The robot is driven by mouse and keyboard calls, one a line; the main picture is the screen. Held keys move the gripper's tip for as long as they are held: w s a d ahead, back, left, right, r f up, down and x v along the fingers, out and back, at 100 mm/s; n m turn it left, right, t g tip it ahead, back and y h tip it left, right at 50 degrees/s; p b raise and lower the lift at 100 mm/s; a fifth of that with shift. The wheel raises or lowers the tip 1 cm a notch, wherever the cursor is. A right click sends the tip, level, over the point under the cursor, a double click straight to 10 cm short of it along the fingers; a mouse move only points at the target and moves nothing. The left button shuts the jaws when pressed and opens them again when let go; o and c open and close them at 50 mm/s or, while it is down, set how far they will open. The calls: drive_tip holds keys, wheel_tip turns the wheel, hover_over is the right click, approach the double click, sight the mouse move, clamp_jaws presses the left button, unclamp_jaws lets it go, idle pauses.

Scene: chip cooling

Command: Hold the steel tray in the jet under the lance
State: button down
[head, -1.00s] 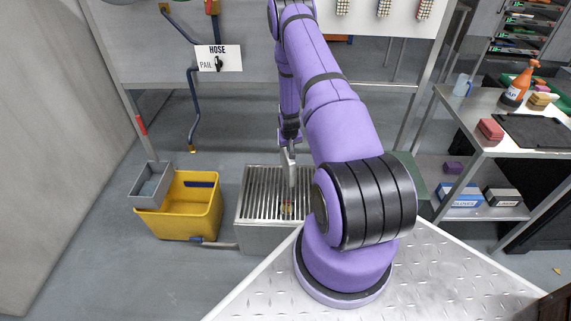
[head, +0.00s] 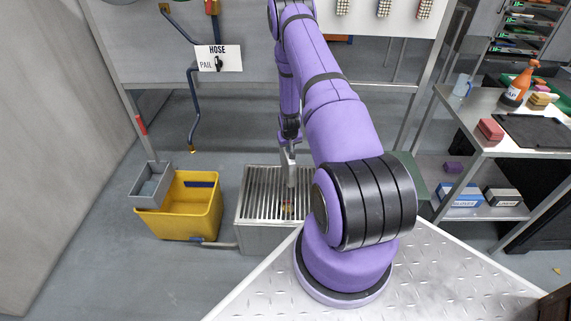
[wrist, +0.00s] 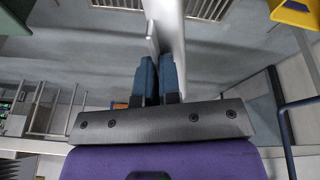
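My gripper (head: 289,143) is in the middle of the head view, above the slatted grate (head: 256,190). In the wrist view its two blue finger pads (wrist: 159,80) are close together on a thin grey plate, the steel tray (wrist: 168,28). The tray is seen nearly edge-on, and in the head view it hangs as a narrow pale strip (head: 291,168). The lance looks to be the dark blue pipe (head: 191,115) with a brass tip, left of my gripper and well apart from it. It also shows in the wrist view (wrist: 288,140). No jet is visible.
A yellow bucket (head: 205,205) with a grey bin (head: 151,186) at its left edge stands below the pipe. A sign reading HOSE and PAIL (head: 232,59) carries a black knob. A steel bench (head: 475,135) is at the right. Floor between pipe and grate is clear.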

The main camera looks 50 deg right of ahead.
drive_tip(key=s+a, duration=1)
drive_tip(key=a, duration=0.2)
drive_tip(key=shift+s, duration=0.2)
idle(0.8)
drive_tip(key=shift+a, duration=0.1)
idle(1.4)
